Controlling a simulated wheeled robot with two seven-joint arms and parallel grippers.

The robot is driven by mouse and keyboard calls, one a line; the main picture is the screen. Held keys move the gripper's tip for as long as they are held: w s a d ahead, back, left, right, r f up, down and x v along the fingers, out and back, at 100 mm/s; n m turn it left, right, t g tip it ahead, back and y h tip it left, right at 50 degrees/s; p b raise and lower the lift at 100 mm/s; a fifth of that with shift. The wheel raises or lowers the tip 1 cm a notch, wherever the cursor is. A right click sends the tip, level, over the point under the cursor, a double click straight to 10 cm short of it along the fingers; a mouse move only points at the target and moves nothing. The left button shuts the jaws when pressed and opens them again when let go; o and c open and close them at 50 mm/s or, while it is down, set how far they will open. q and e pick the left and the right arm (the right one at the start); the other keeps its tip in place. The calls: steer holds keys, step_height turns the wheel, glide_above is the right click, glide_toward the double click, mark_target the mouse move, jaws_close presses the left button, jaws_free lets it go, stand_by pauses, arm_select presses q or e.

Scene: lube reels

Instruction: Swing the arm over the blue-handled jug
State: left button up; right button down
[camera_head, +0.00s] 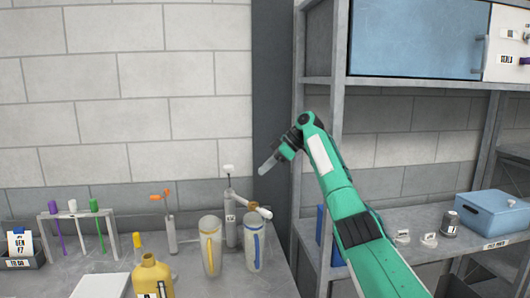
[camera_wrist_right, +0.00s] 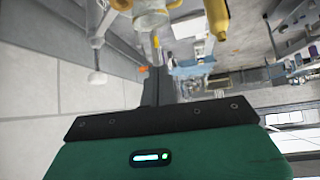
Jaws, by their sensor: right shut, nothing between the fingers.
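The blue-handled jug (camera_head: 254,247) is pale grey and stands upright on the bench, right of the yellow-handled jug (camera_head: 210,246). Behind them stands a grey post (camera_head: 231,214) with a white knob on top. Its swing arm (camera_head: 248,205) slants down to the right and ends in a pale tip close to the top of the blue-handled jug. I cannot tell whether the tip is directly over it. My right gripper (camera_head: 268,165) is shut and empty, above and apart from the swing arm. My left gripper is not in view.
A second post with an orange arm (camera_head: 169,220) stands left of the jugs. A yellow bottle (camera_head: 152,276) and a rack of coloured sticks (camera_head: 78,213) are further left. A metal shelf (camera_head: 340,120) with a blue box (camera_head: 490,212) fills the right side.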

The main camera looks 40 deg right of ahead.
step_height(320, 180, up, 6)
steer(key=shift+a+r, duration=0.25)
stand_by(0.7)
